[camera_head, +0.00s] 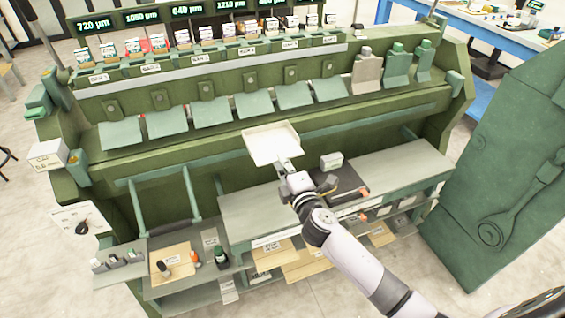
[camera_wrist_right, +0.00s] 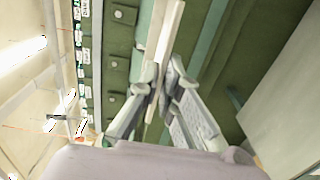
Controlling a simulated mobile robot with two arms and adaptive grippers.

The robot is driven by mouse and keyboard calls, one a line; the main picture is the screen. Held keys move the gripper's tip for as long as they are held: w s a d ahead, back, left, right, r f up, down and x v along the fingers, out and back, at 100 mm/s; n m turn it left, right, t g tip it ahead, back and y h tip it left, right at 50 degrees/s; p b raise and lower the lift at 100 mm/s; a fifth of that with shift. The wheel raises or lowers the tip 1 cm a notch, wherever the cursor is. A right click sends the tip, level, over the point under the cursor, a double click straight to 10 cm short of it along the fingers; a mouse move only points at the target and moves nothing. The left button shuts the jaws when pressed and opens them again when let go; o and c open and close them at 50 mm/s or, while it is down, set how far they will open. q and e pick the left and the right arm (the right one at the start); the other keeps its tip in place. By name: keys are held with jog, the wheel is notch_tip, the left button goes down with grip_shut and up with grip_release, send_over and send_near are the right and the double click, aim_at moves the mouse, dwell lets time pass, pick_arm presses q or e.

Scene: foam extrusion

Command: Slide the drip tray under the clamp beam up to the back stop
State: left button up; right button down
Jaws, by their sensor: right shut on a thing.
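The drip tray (camera_head: 272,146) is a shallow cream-white tray, held out in front of the green machine, above the front work shelf. My right gripper (camera_head: 286,168) is shut on its near edge. In the right wrist view the tray (camera_wrist_right: 166,35) shows edge-on between the fingertips of my right gripper (camera_wrist_right: 160,82). The clamp beam (camera_head: 330,128) appears to be the long green bar running across the machine behind the tray, under the row of sloped plates. The back stop cannot be made out. My left gripper is not in view.
A dark mat (camera_head: 338,185) with a small pale block (camera_head: 331,161) lies on the grey shelf (camera_head: 390,165) right of my arm. A green frame handle (camera_head: 192,195) stands at left. A large green panel (camera_head: 505,180) stands at right.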

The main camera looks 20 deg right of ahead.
jog(key=w+f+b, duration=0.2)
jog(key=w+b, duration=0.1)
jog(key=w, duration=0.3)
jog(key=shift+a, duration=0.15)
dwell(0.4)
jog(key=shift+w, duration=0.1)
dwell(0.3)
jog(key=w+b, duration=0.4)
jog(key=w, duration=0.5)
jog(key=shift+a, duration=0.15)
dwell(0.6)
dwell(0.5)
